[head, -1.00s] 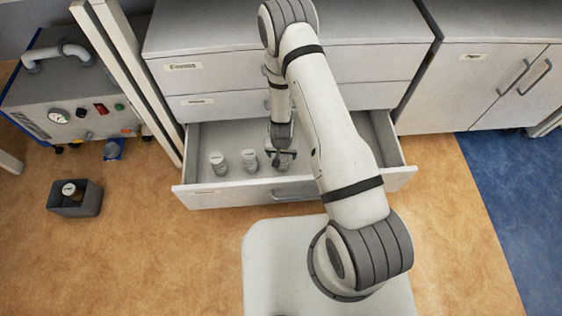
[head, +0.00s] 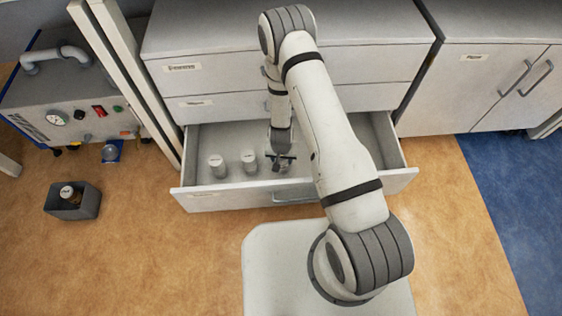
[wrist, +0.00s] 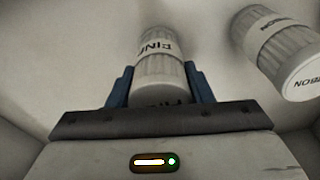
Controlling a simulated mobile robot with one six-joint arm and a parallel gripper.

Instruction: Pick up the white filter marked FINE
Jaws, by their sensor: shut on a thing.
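The white filter marked FINE (wrist: 160,62) stands between the blue fingers of my gripper (wrist: 160,85) in the wrist view. My gripper is shut on it, with a finger against each side. In the head view my gripper (head: 281,160) is low inside the open drawer (head: 230,201), towards its front. There the held filter is mostly hidden by the gripper. I cannot tell whether it still touches the drawer floor.
Two other white filters stand in the drawer, a left one (head: 217,167) and a middle one (head: 249,162) beside my gripper. A ribbed filter with other lettering (wrist: 282,50) is close right in the wrist view. A grey bin (head: 73,207) stands on the floor at left.

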